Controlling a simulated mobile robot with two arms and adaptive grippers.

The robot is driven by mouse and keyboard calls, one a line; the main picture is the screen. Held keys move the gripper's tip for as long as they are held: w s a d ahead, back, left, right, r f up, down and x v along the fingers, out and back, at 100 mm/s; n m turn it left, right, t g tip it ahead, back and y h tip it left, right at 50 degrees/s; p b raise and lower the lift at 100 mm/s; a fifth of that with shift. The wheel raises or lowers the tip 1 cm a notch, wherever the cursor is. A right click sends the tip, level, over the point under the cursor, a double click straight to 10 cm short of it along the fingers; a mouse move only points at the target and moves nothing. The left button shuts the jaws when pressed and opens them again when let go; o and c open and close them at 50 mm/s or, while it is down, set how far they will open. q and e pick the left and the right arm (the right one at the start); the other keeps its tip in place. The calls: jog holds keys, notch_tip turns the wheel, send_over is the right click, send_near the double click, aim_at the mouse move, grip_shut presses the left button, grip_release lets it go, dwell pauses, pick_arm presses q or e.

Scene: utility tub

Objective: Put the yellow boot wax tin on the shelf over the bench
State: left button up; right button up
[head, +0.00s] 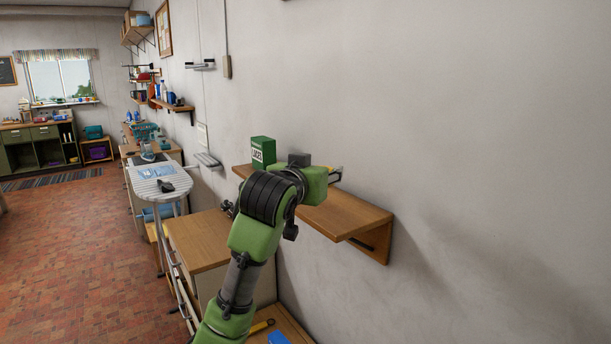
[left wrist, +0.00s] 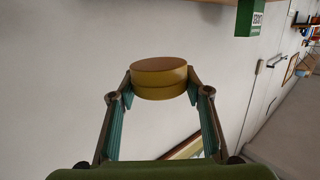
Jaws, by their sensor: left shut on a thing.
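The wooden shelf (head: 345,213) is fixed to the grey wall. My left arm reaches up in front of the shelf's left part, and my left gripper (left wrist: 160,82) is shut on the yellow boot wax tin (left wrist: 159,84). In the left wrist view the tin sits between the two fingertips, with a brownish face and yellow sides. In the head view my wrist mostly hides the gripper, and I cannot clearly make out the tin. My right gripper is in neither view.
A green box (head: 263,152) stands at the shelf's left end; it also shows in the left wrist view (left wrist: 248,18). The shelf's right half is bare. A wooden cabinet (head: 198,243) and an ironing board (head: 150,180) stand below and left.

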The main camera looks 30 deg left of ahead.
pick_arm(q)
jog(key=shift+w+a+r, duration=0.1)
jog(key=shift+w+r, duration=0.15)
jog(key=shift+r, duration=0.4)
jog(key=shift+w+a+y+p, duration=0.25)
jog(key=shift+a+y+p, duration=0.05)
jog(key=shift+p, duration=0.05)
jog(key=w+a+f+p, duration=0.1)
jog(key=w+a+f, duration=0.1)
jog(key=w, duration=0.1)
jog(key=w+a+f+p, duration=0.2)
jog(key=w+f, duration=0.1)
jog(key=w+a+f+p, duration=0.1)
jog(key=w+f, duration=0.2)
jog(key=shift+w+a+p, duration=0.4)
jog(key=shift+w+a+f, duration=0.25)
jog(key=shift+w+f, duration=0.05)
jog(key=shift+f, duration=0.15)
jog(key=f+p, duration=0.2)
jog(key=f, duration=0.1)
jog(key=shift+w, duration=0.3)
jog(key=shift+a+f+p, duration=0.1)
jog(key=shift+f+p, duration=0.2)
jog(key=shift+p, duration=0.05)
jog(key=shift+s+f, duration=0.1)
jog(key=shift+f, duration=0.1)
